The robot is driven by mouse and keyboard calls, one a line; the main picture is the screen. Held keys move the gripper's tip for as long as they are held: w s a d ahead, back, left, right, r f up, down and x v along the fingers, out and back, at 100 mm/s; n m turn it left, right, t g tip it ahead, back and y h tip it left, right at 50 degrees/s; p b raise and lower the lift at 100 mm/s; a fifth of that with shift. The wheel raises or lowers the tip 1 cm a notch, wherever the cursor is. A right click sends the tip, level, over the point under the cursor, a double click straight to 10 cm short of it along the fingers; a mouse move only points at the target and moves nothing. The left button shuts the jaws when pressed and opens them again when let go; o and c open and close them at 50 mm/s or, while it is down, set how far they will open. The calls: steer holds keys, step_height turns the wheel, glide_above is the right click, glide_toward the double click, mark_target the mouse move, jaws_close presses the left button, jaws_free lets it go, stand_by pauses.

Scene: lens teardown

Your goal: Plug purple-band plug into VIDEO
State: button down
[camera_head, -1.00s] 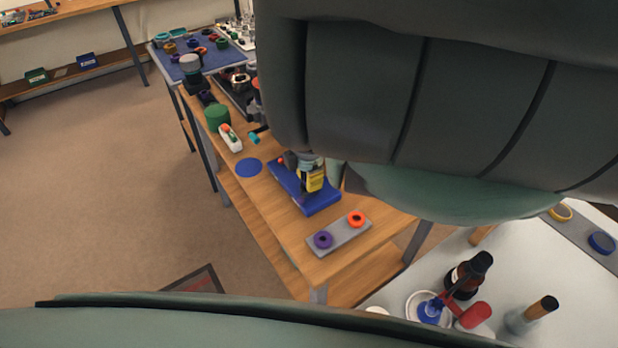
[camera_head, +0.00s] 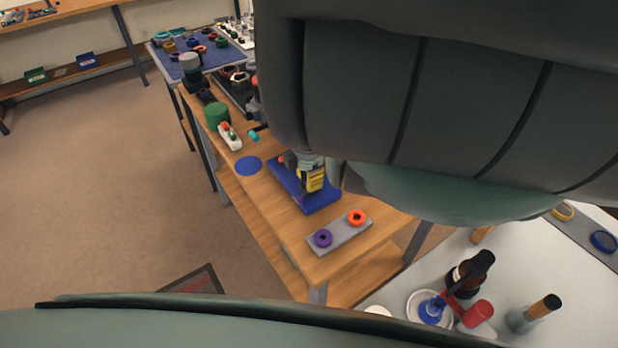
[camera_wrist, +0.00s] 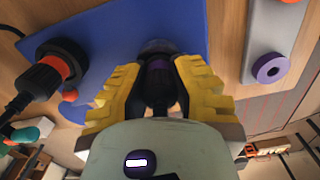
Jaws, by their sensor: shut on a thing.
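My gripper (camera_head: 312,180) has yellow fingers and is low over the blue base (camera_head: 322,205) on the wooden bench. In the wrist view my gripper (camera_wrist: 158,88) is shut on a dark plug with a purple band (camera_wrist: 157,68). The plug points at the blue base, and its far end meets a dim round shape there. I cannot tell whether it is seated. No VIDEO label can be read, and the spot in front of the plug is mostly hidden by plug and fingers. A black plug with an orange-red ring (camera_wrist: 52,68) and a cable sits at the left of the base.
A grey strip (camera_head: 338,236) with a purple ring (camera_head: 323,239) and an orange ring (camera_head: 356,217) lies near the bench end. My arm hides much of the right side.

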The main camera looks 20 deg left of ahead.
steer(key=shift+w+f+b, duration=0.1)
steer(key=shift+f+b, duration=0.15)
steer(key=shift+b, duration=0.05)
stand_by(0.5)
steer(key=c, duration=0.9)
jaws_free()
steer(key=shift+o, duration=0.2)
steer(key=shift+a+r, duration=0.1)
steer(key=shift+r, duration=0.4)
step_height(320, 180, up, 10)
steer(key=shift+f, duration=0.15)
steer(key=shift+r, duration=0.7)
